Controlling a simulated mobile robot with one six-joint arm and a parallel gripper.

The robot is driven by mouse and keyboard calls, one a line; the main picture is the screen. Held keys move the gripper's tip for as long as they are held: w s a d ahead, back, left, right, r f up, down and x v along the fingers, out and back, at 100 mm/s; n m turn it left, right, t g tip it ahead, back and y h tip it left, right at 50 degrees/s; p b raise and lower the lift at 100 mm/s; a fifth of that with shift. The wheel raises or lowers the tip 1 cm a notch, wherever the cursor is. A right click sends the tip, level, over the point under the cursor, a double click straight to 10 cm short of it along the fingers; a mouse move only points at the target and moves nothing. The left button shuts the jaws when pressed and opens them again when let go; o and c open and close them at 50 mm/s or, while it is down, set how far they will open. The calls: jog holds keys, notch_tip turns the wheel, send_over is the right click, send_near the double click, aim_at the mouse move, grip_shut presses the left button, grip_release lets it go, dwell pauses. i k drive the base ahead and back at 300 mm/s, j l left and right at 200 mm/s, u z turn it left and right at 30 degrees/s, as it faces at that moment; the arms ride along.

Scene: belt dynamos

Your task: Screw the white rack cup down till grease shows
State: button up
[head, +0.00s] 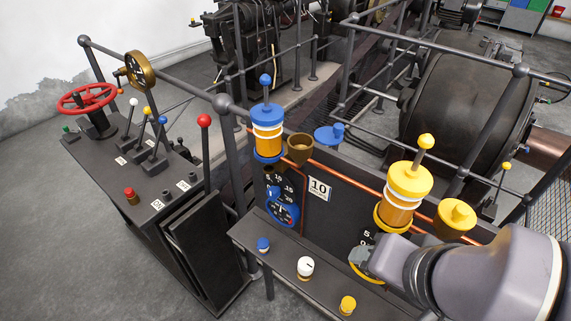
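The white rack cup (305,267) sits upright on the dark shelf (285,252) below the black panel, between a small blue cup (263,244) and a small yellow cup (347,304). It has a dark mark near its top; no grease can be made out on it. My gripper (372,260) is at the end of my grey arm, coming in from the lower right. It is right of the white cup and apart from it, in front of a yellow-rimmed dial (358,274) that it partly covers. I cannot make out its fingertips clearly.
A blue-capped oiler (267,132) and a yellow-capped oiler (398,200) stand above the panel, with a brass cup (300,149) and copper pipe (345,171). A blue dial (282,207) is on the panel. A lever console (150,185) stands left. Shelf space around the white cup is clear.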

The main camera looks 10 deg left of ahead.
aim_at(306, 265)
jog(key=k+j+u, duration=0.35)
jog(key=k, duration=0.15)
jog(key=k+j+u, duration=0.4)
jog(key=k+l, duration=0.05)
jog(key=l, duration=0.05)
